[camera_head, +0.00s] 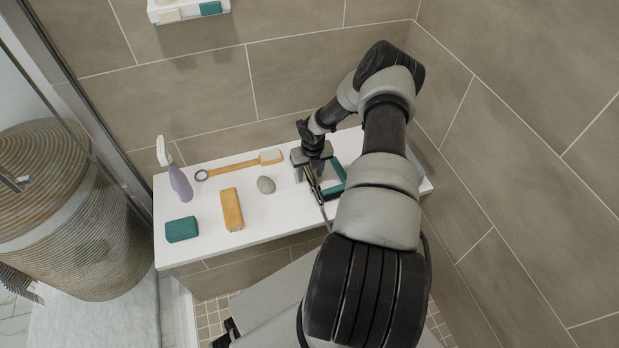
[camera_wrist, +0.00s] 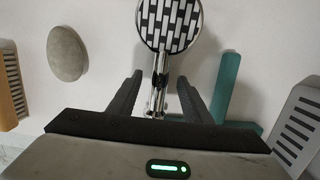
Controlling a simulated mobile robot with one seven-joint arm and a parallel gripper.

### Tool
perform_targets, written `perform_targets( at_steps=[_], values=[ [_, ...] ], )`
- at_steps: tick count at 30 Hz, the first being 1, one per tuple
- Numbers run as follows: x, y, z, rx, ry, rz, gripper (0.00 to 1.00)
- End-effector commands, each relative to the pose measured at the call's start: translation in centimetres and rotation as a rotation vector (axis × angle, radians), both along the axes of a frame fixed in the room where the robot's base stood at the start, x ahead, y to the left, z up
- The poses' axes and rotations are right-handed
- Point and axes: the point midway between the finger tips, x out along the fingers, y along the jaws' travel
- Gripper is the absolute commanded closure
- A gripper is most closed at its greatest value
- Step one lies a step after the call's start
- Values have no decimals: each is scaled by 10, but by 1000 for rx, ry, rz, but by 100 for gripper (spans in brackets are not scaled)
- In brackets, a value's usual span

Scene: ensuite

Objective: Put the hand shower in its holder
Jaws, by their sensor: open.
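The hand shower shows in the wrist view with a round head (camera_wrist: 168,24) of black-and-white pattern and a chrome handle (camera_wrist: 158,88). It lies on the white bench top (camera_head: 205,213). My gripper (camera_wrist: 161,82) is open, with one finger on each side of the handle and gaps visible between them. In the head view my gripper (camera_head: 314,178) is low over the right part of the bench, and it and my arm hide most of the hand shower. I cannot make out the holder in either view.
A teal angled object (camera_head: 337,182) lies close right of my gripper. A slotted grey piece (camera_wrist: 298,125) is at right. Tiled walls border the bench.

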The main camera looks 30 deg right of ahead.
Motion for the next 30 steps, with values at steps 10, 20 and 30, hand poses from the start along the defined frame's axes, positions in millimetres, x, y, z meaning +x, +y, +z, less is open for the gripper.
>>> perform_targets(
  at_steps=[10,20,30],
  values=[
    [2,0,-8,-1,-1,1,55],
    [1,-1,-8,-1,0,0,100],
    [3,-1,3,-2,-3,0,100]
  ],
)
